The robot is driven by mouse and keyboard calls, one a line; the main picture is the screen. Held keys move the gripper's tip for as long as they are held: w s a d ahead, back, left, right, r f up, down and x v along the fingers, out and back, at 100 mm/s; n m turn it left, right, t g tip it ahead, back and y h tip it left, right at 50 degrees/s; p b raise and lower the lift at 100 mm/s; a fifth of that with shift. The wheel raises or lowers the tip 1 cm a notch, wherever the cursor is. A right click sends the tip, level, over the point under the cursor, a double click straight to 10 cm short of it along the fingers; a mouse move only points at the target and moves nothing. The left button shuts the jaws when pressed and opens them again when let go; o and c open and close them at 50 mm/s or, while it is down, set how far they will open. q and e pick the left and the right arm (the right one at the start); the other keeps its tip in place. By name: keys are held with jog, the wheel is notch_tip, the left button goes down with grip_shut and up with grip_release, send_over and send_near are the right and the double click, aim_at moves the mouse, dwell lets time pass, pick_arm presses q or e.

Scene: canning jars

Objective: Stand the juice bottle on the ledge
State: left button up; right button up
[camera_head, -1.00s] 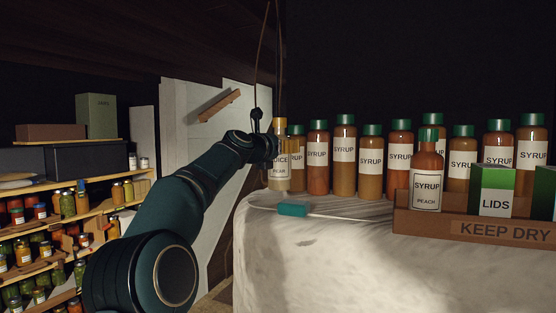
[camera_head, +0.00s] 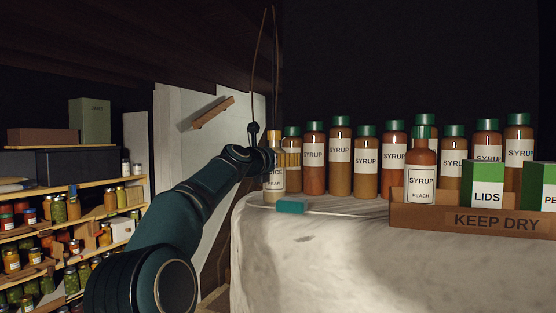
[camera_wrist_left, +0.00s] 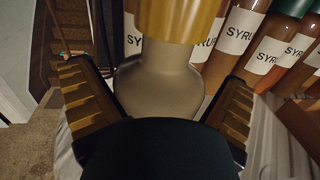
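The juice bottle (camera_head: 274,184), with a gold cap and a label reading JUICE PEAR, is upright at the left end of the pale rough ledge (camera_head: 330,250). Its base appears to rest on the ledge; the contact is hard to see. My left gripper (camera_head: 280,158) is around the bottle's upper part, its ribbed fingers spread. In the left wrist view the fingers (camera_wrist_left: 158,110) are wide apart on either side of the bottle's neck and shoulder (camera_wrist_left: 160,80), not clamped on it. My right gripper is not in view.
A row of green-capped syrup bottles (camera_head: 366,160) stands close to the right. A teal block (camera_head: 291,207) with a pale strip lies just in front. A KEEP DRY crate (camera_head: 480,219) holds a peach syrup bottle and boxes. Thin cords hang above the gripper. Jar shelves (camera_head: 90,217) stand left.

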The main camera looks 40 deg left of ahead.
pick_arm(q)
jog(key=shift+s+r, duration=0.1)
jog(key=s+d+b, duration=0.1)
jog(key=s+b, duration=0.2)
jog(key=s, duration=0.8)
jog(key=shift+s+d, duration=0.4)
